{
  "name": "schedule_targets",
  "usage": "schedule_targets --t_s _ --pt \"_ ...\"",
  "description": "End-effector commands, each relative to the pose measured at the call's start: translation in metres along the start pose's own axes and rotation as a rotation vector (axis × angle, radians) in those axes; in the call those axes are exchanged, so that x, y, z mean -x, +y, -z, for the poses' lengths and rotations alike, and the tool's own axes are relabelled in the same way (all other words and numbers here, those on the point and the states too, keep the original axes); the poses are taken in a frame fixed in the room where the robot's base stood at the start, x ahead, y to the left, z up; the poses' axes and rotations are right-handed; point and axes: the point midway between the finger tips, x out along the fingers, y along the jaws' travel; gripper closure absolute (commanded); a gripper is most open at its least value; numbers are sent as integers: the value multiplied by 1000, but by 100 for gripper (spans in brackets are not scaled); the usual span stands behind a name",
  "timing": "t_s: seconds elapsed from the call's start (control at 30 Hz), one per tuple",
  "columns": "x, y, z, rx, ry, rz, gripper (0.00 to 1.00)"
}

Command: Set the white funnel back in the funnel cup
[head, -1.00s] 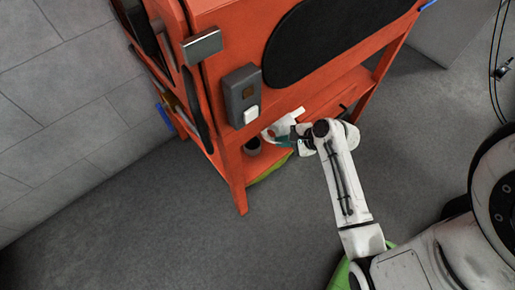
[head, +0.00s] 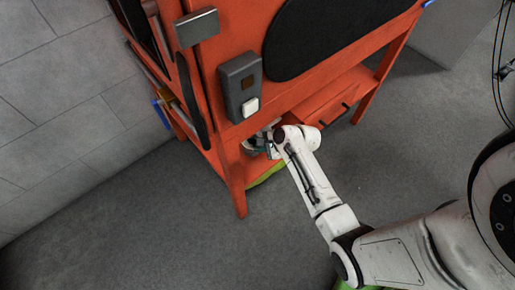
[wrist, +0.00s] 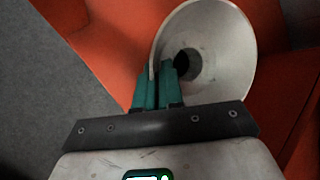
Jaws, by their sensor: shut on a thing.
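The white funnel (wrist: 225,42) fills the upper middle of the wrist view, its wide mouth facing the camera and a dark hole at its centre. My gripper (wrist: 160,72) has its teal fingers shut on the funnel's near left rim. In the head view, my gripper (head: 264,147) is at the orange bench's lower shelf, beneath the grey switch box. There the funnel is mostly hidden by my wrist and fingers. The dark funnel cup is hard to make out behind them, and I cannot tell whether the funnel touches it or sits in it.
The orange bench (head: 232,178) surrounds the shelf space with its leg and front panel. The grey box with a white switch (head: 250,106) juts out just above my gripper. A drawer (head: 335,100) is to the right.

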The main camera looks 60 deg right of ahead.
Motion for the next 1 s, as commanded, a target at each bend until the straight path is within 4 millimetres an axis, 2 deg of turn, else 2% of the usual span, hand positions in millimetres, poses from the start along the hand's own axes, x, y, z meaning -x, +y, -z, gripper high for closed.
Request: schedule_targets --t_s 0.23,0.3,0.83,0.87,1.0 --pt "-6 -9 -8 2 142 -157 100" --pt "-14 0 0 -3 138 -153 100" --pt "-20 3 2 -2 134 -150 100" --pt "-20 3 3 -2 134 -150 92" --pt "-20 3 2 -2 134 -150 78"
